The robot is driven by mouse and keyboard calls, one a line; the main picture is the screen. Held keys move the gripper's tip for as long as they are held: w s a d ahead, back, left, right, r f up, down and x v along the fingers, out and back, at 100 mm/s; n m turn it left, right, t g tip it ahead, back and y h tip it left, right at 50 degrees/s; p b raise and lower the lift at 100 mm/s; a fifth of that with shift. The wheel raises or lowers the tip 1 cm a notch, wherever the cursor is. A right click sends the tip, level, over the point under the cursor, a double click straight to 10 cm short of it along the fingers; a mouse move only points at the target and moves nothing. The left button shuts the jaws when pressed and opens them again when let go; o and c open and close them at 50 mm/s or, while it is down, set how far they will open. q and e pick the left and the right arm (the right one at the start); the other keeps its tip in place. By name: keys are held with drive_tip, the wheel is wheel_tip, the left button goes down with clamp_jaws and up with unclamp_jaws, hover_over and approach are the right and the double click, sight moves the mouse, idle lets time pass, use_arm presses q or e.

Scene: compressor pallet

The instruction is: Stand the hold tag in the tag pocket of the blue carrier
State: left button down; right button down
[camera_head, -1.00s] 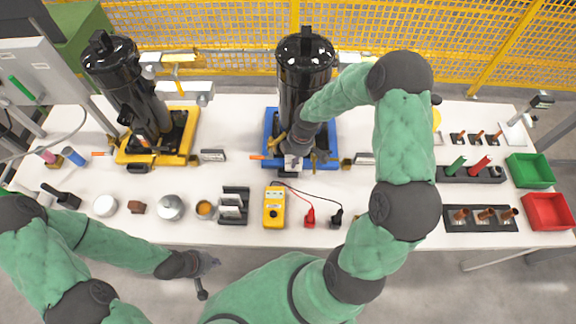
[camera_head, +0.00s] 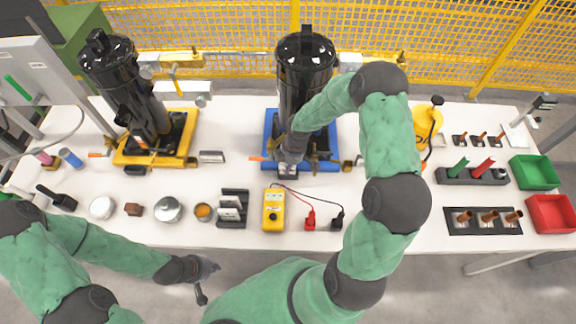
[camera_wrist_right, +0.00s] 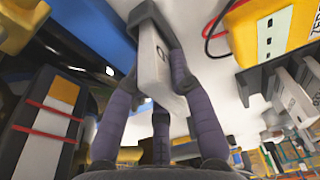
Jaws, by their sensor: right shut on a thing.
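The blue carrier (camera_head: 269,128) stands mid-table with a black compressor (camera_head: 305,75) on it; its blue side also shows in the right wrist view (camera_wrist_right: 98,28). My right gripper (camera_head: 288,164) is at the carrier's front edge. In the right wrist view its fingers (camera_wrist_right: 157,80) are shut on the pale hold tag (camera_wrist_right: 152,62). The tag's far end meets the dark tag pocket (camera_wrist_right: 148,14); I cannot tell how deep it sits. In the head view the gripper mostly hides the tag. My left gripper (camera_head: 207,281) is empty off the table's front edge, its fingers apart.
A yellow meter (camera_head: 274,209) with leads and a dark rack of pale tags (camera_head: 233,208) stand in front of the carrier. A yellow carrier (camera_head: 130,156) with another compressor is at left. Green (camera_head: 534,172) and red (camera_head: 550,213) bins are at right.

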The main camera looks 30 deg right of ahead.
drive_tip(key=c, duration=1.1)
unclamp_jaws()
drive_tip(key=shift+r, duration=0.35)
drive_tip(key=r+p, duration=0.1)
drive_tip(key=r, duration=0.2)
drive_tip(key=d+r+p, duration=0.1)
drive_tip(key=r, duration=0.3)
drive_tip(key=s+r+p, duration=0.1)
drive_tip(key=r, duration=0.3)
drive_tip(key=shift+d+r, duration=0.2)
drive_tip(key=shift+d, duration=0.1)
drive_tip(key=shift+f, duration=0.1)
